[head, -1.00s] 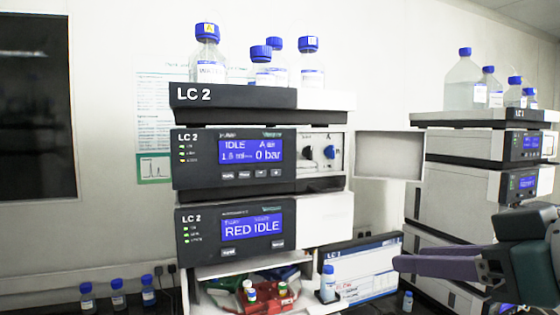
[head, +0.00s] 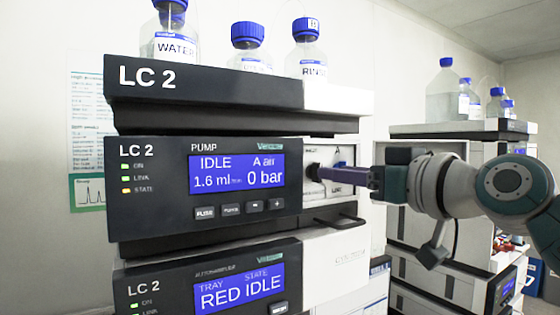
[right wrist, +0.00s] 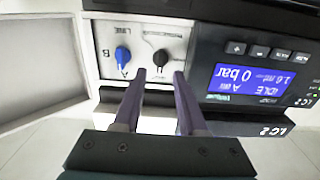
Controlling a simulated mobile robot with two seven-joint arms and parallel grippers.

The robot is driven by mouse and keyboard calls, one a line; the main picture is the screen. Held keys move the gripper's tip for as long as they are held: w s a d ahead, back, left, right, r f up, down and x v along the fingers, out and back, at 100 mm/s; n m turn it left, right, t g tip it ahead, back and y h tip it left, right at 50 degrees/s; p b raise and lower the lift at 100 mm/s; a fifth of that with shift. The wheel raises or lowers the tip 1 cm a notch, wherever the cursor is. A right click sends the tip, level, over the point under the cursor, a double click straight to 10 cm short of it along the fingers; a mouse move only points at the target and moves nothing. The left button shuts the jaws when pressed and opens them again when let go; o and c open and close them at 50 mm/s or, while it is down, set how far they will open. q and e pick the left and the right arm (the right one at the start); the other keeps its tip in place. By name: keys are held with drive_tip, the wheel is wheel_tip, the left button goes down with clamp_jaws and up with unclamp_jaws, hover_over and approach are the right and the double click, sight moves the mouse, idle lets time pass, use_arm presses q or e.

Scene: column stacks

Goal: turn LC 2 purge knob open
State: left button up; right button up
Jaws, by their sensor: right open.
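The LC 2 pump module (head: 150,215) shows IDLE, A air and 0 bar on its blue screen. In its recessed panel is a black round knob (head: 312,171), which also shows in the right wrist view (right wrist: 160,58). A blue knob (right wrist: 122,56) marked LINE sits beside it. The label by the black knob is too small to read. My right gripper (right wrist: 160,74) is open, its two fingers pointing at the panel with the black knob lined up between them. In the head view the right gripper (head: 324,173) covers part of the panel. I cannot tell whether the fingers touch the knob.
A white door panel (right wrist: 40,60) stands open beside the knobs. Solvent bottles (head: 305,55) stand on the LC 2 top tray (head: 215,95). The autosampler module (head: 160,285) is below the pump. Another stack (head: 440,150) stands to the right.

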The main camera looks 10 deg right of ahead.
sight(312, 170)
drive_tip(key=shift+p+x, duration=0.3)
drive_tip(key=shift+x, duration=1.7)
clamp_jaws()
